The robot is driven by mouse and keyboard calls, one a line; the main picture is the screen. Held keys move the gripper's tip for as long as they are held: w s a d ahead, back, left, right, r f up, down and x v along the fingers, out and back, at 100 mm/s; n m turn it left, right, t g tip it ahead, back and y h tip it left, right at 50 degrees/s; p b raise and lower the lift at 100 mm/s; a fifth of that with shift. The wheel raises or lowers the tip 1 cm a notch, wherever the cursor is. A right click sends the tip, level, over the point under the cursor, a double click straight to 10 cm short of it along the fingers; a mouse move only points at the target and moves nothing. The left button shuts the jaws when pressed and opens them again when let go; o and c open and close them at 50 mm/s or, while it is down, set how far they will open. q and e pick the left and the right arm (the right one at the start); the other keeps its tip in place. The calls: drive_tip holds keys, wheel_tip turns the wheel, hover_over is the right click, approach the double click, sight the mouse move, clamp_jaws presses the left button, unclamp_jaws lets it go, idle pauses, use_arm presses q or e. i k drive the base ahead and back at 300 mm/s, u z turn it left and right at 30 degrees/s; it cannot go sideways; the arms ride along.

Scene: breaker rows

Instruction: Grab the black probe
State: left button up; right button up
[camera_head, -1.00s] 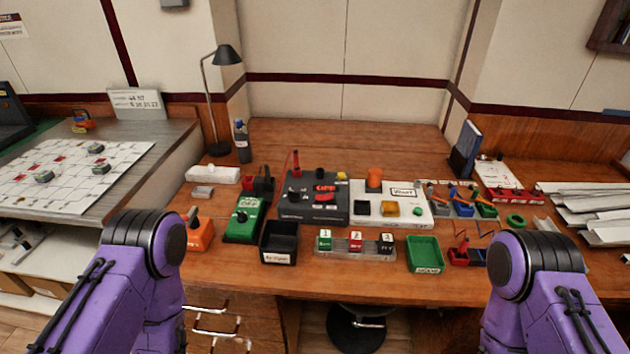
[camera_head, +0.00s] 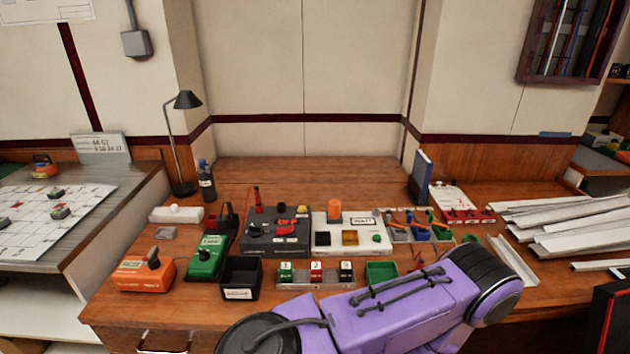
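I cannot single out the black probe with certainty. A small black and dark red piece (camera_head: 227,215) stands behind the green meter (camera_head: 207,258), left of the dark grey panel box (camera_head: 277,240); it is too small to tell if it includes the probe. Neither gripper is in view. One purple arm of mine crosses the lower right of the picture, in front of the desk's front edge.
On the desk are an orange device (camera_head: 143,276), an open black bin (camera_head: 241,278), a numbered block rack (camera_head: 316,275), a green tray (camera_head: 381,271) and a white panel box (camera_head: 350,236). A lamp (camera_head: 184,140) stands at back left. The back middle of the desk is clear.

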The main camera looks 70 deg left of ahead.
sight(228, 206)
drive_tip(key=z, duration=0.35)
drive_tip(key=k, duration=1.35)
drive_tip(key=u, duration=0.6)
